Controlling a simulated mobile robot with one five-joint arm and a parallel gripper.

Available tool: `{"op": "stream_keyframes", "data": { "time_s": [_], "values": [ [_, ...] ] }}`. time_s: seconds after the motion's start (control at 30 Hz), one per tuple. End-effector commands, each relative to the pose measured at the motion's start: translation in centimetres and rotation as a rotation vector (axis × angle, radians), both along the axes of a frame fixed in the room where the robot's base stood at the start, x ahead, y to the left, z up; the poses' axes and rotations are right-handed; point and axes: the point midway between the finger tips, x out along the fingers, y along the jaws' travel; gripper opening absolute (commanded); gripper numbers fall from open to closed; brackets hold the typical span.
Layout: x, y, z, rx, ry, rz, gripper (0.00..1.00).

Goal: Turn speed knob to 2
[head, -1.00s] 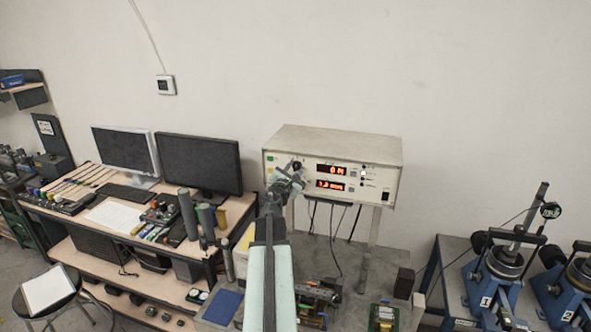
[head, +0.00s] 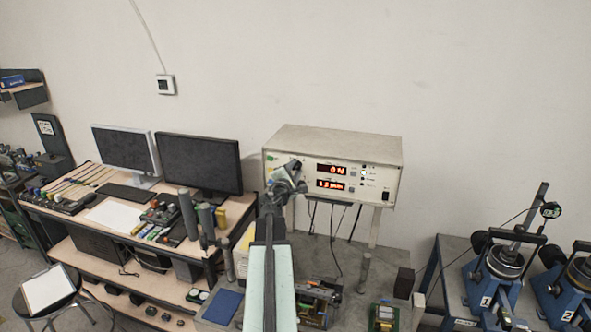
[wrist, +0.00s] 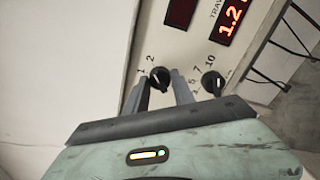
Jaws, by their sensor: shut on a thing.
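A black knob (wrist: 160,77) on the cream instrument panel sits between the two fingers of my gripper (wrist: 161,86) in the wrist view. The numbers 1 and 2 are printed on the panel at its left. My gripper is shut on this knob. The pointer's exact setting cannot be told. A second black knob (wrist: 212,83) with 5, 7 and 10 around it is just right of the fingers. In the head view my gripper (head: 292,168) is at the left of the instrument box's front (head: 385,168) and hides the knob.
The box stands on a raised stand, with red lit displays (head: 331,169) right of my gripper. Cables (head: 333,222) hang below it. A desk with monitors (head: 199,163) is at the left. Blue machines (head: 497,277) stand at the right.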

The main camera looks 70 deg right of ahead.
Motion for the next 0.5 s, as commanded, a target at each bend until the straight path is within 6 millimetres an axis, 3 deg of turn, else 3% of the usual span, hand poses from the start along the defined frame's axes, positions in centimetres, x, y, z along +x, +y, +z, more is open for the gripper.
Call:
{"op": "stream_keyframes", "data": {
  "time_s": [0.37, 0.4, 0.47, 0.5],
  "values": [
    [-0.2, 0.09, -0.13, 0.003, -0.009, -0.005, 0.0],
    [-0.2, 0.09, -0.13, 0.003, -0.009, -0.005, 0.38],
    [-0.18, 0.08, -0.12, 0.002, -0.008, -0.004, 0.52],
    [-0.16, 0.07, -0.11, 0.002, -0.008, -0.004, 0.52]
  ]
}}
